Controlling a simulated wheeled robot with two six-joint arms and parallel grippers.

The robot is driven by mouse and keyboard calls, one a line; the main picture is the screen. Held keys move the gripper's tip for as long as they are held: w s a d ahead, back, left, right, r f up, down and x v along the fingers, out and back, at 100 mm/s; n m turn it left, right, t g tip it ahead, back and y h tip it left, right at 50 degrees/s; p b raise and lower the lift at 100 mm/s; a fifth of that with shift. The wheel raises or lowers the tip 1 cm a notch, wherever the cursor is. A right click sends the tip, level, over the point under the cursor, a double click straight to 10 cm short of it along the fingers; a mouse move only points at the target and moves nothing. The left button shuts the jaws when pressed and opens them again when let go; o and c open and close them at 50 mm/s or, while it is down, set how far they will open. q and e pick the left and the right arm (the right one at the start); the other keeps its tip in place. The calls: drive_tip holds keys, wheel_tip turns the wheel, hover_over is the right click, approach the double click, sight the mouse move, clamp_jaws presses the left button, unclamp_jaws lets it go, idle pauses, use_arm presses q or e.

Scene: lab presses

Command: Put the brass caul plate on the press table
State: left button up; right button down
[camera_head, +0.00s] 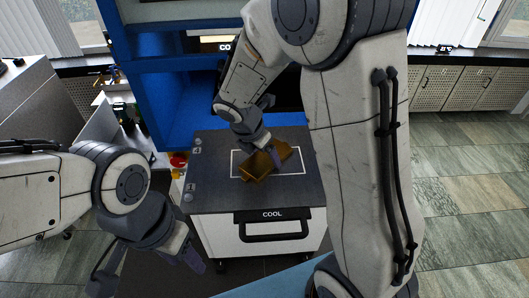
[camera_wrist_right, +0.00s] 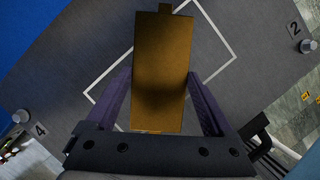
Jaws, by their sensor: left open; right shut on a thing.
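The brass caul plate (camera_head: 258,168) is over the dark grey table top (camera_head: 215,205), partly across a white outlined rectangle (camera_head: 233,166). My right gripper (camera_head: 272,156) is shut on the plate. In the right wrist view the plate (camera_wrist_right: 162,60) lies between the two fingers of the right gripper (camera_wrist_right: 158,98), with a small tab at its far end, and is turned at an angle to the white outline (camera_wrist_right: 110,72). I cannot tell whether its underside touches the table top. My left gripper (camera_head: 147,277) is open and empty at the lower left, in front of the table.
A blue press frame (camera_head: 185,105) stands behind the table. Numbered knobs (camera_head: 188,197) sit at the table's corners. Tiled floor (camera_head: 470,195) is clear at the right.

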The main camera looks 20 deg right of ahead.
unclamp_jaws()
drive_tip(key=shift+f, duration=0.15)
drive_tip(key=shift+r, duration=0.3)
drive_tip(key=b+v, duration=0.1)
drive_tip(key=v, duration=1.1)
drive_tip(key=s+a+f+m+y, duration=0.1)
drive_tip(key=s+a+f+m, duration=0.1)
drive_tip(key=s+m, duration=0.3)
drive_tip(key=s+a+f+m+g+y, duration=0.1)
drive_tip(key=s+a+m, duration=0.3)
drive_tip(key=s, duration=0.5)
drive_tip(key=s+a+f+m+g+y, duration=0.1)
drive_tip(key=s+a+f+m+y, duration=0.1)
drive_tip(key=s+m, duration=0.5)
drive_tip(key=shift+s+a+f+y, duration=0.3)
drive_tip(key=shift+a+f+y, duration=0.1)
drive_tip(key=shift+a+f, duration=0.4)
